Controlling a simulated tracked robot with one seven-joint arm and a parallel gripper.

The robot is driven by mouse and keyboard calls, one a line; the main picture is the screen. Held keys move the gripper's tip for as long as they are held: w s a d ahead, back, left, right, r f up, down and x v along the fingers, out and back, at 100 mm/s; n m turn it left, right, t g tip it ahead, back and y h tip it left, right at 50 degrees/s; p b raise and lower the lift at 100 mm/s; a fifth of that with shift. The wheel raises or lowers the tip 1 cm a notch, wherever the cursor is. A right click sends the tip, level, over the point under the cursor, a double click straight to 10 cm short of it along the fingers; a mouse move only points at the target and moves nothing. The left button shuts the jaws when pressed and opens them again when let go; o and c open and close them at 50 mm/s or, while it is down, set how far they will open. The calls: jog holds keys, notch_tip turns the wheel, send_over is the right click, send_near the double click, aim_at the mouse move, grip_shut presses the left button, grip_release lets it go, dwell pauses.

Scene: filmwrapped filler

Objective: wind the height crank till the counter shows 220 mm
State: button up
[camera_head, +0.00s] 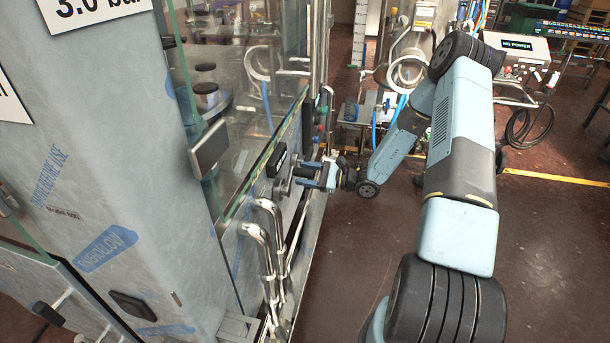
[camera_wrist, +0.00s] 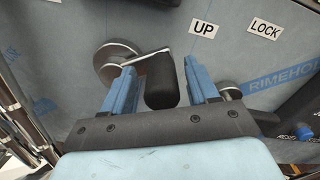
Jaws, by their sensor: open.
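The height crank shows in the wrist view as a round grey hub (camera_wrist: 112,58) with a metal arm and a black handle (camera_wrist: 162,72). My gripper (camera_wrist: 160,88) is open, with one blue finger on each side of the black handle. Gaps show beside the handle, so the fingers do not look closed on it. In the head view my gripper (camera_head: 318,174) is at the machine's side panel, by the crank (camera_head: 284,186). A small dark box (camera_head: 277,159) sits just above the crank; it may be the counter, but no digits can be read.
Labels reading UP (camera_wrist: 203,28) and LOCK (camera_wrist: 264,30) are on the panel. A small grey lever (camera_wrist: 228,90) with a dark knob is right of the fingers. Bent metal pipes (camera_head: 265,245) stand in front of the crank. Glass panes rise above. Open floor (camera_head: 350,260) lies to the right.

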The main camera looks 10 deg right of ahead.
jog(key=v, duration=1.2)
jog(key=shift+s+d, duration=0.2)
jog(key=shift+d, duration=0.2)
jog(key=s+a+r+n+g+h, duration=0.35)
jog(key=s+r+n, duration=0.2)
jog(key=r, duration=0.45)
jog(key=s+a+r+n+g+h, duration=0.35)
jog(key=s+r+n+g, duration=0.2)
jog(key=r, duration=0.35)
jog(key=s+d+r+n+t+h, duration=0.3)
jog(key=s+r+n+t+h, duration=0.4)
jog(key=s+r, duration=1.1)
jog(key=shift+s+r+h, duration=0.4)
jog(key=shift+s+h, duration=0.15)
jog(key=shift+h, duration=0.65)
